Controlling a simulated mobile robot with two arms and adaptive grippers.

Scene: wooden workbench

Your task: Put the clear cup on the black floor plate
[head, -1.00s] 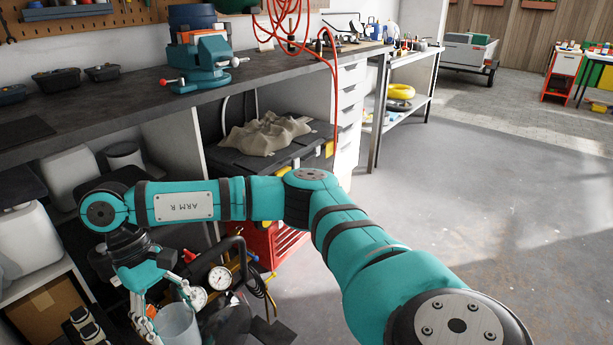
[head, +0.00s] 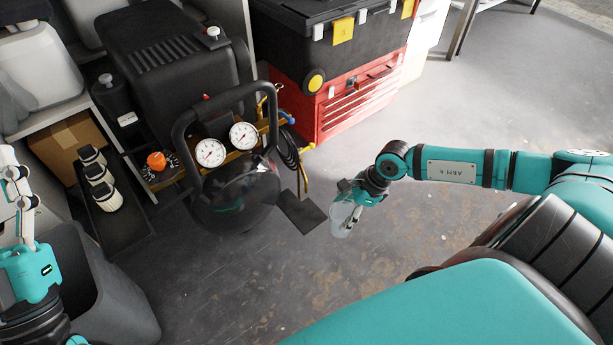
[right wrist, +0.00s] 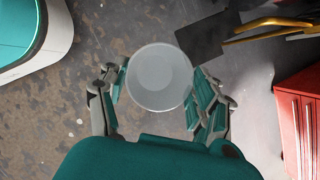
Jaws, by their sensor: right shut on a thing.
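The clear cup (head: 341,224) is held in my right gripper (head: 348,208), near the middle of the head view. In the right wrist view the cup (right wrist: 160,77) shows from above as a round, greyish, see-through shape between the two fingers (right wrist: 160,98). The black floor plate (head: 301,211) lies flat on the floor, left of the cup in the head view. In the right wrist view the plate (right wrist: 203,36) shows just above and right of the cup, partly covered by yellow tubing. My left gripper (head: 14,190) is at the left edge; its opening is unclear.
A black compressor with gauges (head: 240,190) stands left of the plate. A red tool chest (head: 355,98) with a black box on top is behind. A grey bin (head: 105,290) stands at lower left. The floor (head: 270,285) in front of the plate is clear.

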